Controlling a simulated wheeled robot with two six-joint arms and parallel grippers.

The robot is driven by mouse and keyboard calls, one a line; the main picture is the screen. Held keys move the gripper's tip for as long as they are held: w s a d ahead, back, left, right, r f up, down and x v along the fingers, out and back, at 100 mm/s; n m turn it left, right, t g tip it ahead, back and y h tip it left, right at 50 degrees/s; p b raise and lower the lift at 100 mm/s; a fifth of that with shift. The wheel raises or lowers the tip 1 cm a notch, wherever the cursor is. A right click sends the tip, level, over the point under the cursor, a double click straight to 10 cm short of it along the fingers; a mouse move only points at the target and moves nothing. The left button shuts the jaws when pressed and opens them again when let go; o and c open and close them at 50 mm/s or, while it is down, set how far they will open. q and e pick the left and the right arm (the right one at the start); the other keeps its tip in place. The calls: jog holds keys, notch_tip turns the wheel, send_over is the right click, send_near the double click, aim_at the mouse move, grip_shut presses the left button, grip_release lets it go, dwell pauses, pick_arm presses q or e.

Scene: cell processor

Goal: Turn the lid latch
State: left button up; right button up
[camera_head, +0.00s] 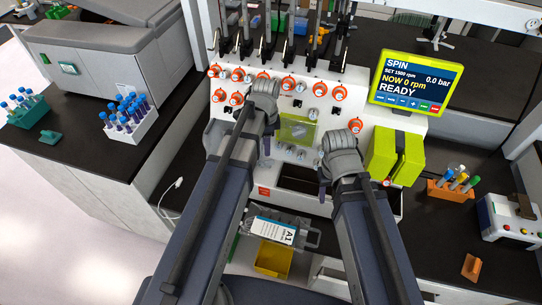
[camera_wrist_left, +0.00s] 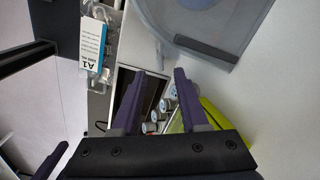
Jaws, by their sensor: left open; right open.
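The cell processor (camera_head: 330,95) is a white machine with orange-ringed knobs on its front. A grey translucent rounded cover (camera_wrist_left: 208,18) with a dark bar (camera_wrist_left: 206,48) shows in the left wrist view; I cannot tell whether this bar is the lid latch. My left gripper (camera_wrist_left: 160,74) is open and empty, its fingers pointing toward the machine front. In the head view my left gripper (camera_head: 267,143) is mostly hidden by its wrist, left of a yellow-green clear panel (camera_head: 297,130). My right gripper (camera_head: 323,186) is open, mostly hidden, lower right of that panel.
A green-framed screen (camera_head: 415,82) reads READY, 0 rpm. A lime box (camera_head: 398,155) stands right of my right wrist. A labelled bag (camera_head: 274,231) hangs at the front above a yellow bin (camera_head: 273,259). Tube racks stand on the left (camera_head: 130,128) and right (camera_head: 450,189) counters.

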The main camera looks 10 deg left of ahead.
aim_at(267, 161)
pick_arm(q)
jog(key=shift+d+f+b, duration=0.2)
jog(key=shift+f+b, duration=0.1)
notch_tip(267, 161, down, 7)
jog(key=b, duration=0.7)
jog(key=shift+a+f, duration=0.1)
jog(key=shift+f, duration=0.05)
grip_shut()
